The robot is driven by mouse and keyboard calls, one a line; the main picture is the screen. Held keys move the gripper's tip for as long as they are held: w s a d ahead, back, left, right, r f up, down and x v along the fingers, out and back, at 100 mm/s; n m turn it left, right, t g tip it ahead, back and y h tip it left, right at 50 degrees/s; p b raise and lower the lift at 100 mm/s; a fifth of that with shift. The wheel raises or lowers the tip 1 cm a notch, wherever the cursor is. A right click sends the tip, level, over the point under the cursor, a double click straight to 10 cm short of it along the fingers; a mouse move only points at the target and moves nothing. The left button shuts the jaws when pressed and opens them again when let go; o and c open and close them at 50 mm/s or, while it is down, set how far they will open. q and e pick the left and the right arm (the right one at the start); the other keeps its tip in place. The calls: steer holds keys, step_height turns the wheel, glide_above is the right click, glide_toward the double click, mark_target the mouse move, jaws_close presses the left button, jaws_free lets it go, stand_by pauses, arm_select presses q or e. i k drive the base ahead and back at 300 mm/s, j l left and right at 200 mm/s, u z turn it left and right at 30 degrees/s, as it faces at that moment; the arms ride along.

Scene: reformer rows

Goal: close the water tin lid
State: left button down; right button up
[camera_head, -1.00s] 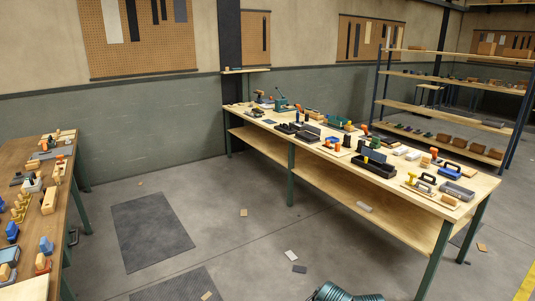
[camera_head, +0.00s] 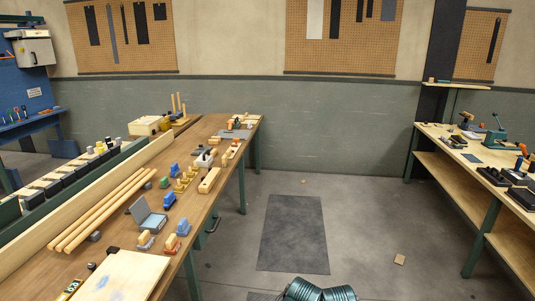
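A small grey-blue tin (camera_head: 153,224) sits on the brown wooden bench at the left, and its lid (camera_head: 138,209) stands raised on the left side, so the tin is open. It looks like the water tin, but no label can be read at this size. Pale blue shows inside the tin. Neither of my grippers can be made out in the head view. Dark green ribbed parts at the bottom edge seem to be mine.
The brown bench (camera_head: 205,228) also holds long wooden rods (camera_head: 105,212), a pale board (camera_head: 120,277), blue-handled blocks (camera_head: 168,199) and several small tools. A dark mat (camera_head: 294,233) lies on open floor between this bench and the right workbench (camera_head: 460,180).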

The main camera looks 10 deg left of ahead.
mark_target(139, 209)
steer(key=i+u, duration=0.5)
steer(key=i, duration=0.15)
steer(key=i+l+u, duration=0.1)
steer(key=i+u, duration=0.4)
steer(key=i, duration=0.15)
steer(key=i+j+u, duration=0.1)
steer(key=i+u, duration=0.45)
steer(key=u, duration=0.2)
steer(key=i+u, duration=0.35)
steer(key=l+z, duration=0.1)
steer(key=z, duration=1.3)
steer(key=k+l, duration=0.05)
